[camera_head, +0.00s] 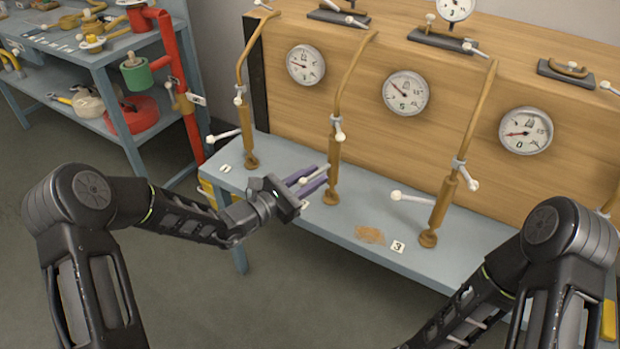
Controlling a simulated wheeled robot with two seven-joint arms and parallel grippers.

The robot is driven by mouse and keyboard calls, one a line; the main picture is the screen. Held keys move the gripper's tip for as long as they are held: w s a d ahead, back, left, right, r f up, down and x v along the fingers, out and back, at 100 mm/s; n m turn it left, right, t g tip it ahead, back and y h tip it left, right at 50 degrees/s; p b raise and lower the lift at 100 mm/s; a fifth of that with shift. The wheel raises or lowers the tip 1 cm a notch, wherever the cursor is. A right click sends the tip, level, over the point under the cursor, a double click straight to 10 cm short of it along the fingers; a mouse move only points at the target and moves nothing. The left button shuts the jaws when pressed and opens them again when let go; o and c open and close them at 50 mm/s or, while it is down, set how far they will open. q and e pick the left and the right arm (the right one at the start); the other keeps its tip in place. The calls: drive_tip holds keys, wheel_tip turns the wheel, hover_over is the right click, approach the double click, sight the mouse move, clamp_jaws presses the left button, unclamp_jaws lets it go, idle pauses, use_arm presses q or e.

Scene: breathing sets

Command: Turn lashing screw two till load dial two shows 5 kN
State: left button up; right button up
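Several brass lashing screws stand along the grey bench. The middle one, apparently screw two (333,165), has no readable label; its tag may be hidden behind my gripper. A white-knobbed handle (304,181) shows on its left side. My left gripper (320,174) has purple fingers, visibly apart, on either side of this handle; whether they touch it is unclear. The dial to the right of this screw, apparently load dial two (405,92), has its needle pointing up and left; its exact value is too small to read. My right gripper is out of view.
The screw with tag 3 (398,247) beside it stands to the right, its handle (410,197) pointing left. Another screw (246,130) stands to the left. Other dials (306,65) (526,131) sit on the wooden panel. A shelf (95,55) with a red pipe stands at left.

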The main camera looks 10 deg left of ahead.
use_arm(q)
drive_tip(key=o, duration=0.4)
drive_tip(key=v, duration=0.7)
drive_tip(key=shift+s+a, duration=0.25)
drive_tip(key=shift+s, duration=0.05)
